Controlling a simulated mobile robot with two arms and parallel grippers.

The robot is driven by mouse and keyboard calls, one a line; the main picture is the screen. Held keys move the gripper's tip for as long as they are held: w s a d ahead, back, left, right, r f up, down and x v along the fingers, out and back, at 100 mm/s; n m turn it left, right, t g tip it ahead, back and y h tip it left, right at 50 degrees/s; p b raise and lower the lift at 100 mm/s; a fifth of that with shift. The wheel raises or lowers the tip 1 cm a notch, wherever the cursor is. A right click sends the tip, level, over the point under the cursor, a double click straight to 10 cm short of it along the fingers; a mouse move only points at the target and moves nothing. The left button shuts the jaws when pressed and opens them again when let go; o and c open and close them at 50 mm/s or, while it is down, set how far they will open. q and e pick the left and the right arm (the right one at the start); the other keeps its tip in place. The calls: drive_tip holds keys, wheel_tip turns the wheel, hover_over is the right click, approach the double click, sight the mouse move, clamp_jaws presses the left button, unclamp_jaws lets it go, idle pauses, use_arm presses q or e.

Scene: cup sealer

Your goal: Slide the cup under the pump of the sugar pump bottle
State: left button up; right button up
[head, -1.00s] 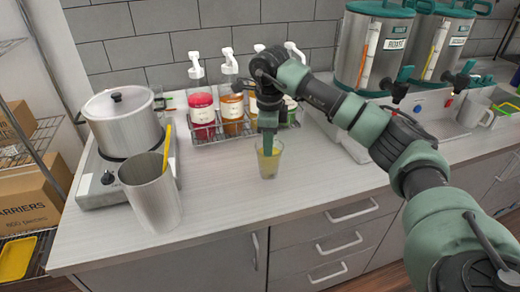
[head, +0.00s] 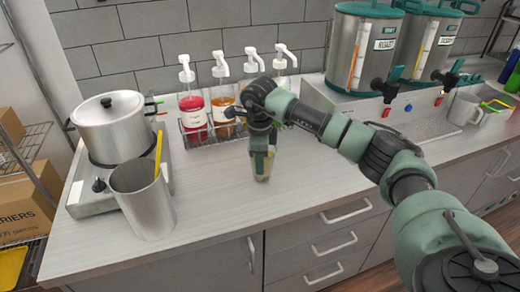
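A small clear cup (head: 263,178) with yellowish contents stands upright on the counter, mostly hidden by my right gripper (head: 262,162). The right gripper points down at the cup and overlaps it; I cannot tell whether its fingers are closed on the cup. Several pump bottles with white pumps stand in a wire rack (head: 212,137) behind the cup. A red bottle (head: 194,112) and an orange bottle (head: 223,108) show clearly. The other bottles are largely hidden behind my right arm, with their pumps (head: 253,62) visible. I cannot read which bottle holds sugar. My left gripper is out of view.
A lidded pot (head: 116,130) sits on a burner at the left, with a metal pitcher (head: 143,207) holding a yellow stick in front. Steel dispensers (head: 350,55) stand at the right back. The counter (head: 215,195) around the cup is mostly clear.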

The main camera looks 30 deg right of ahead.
drive_tip(key=shift+w+f, duration=0.15)
drive_tip(key=shift+f, duration=1)
clamp_jaws()
idle(0.6)
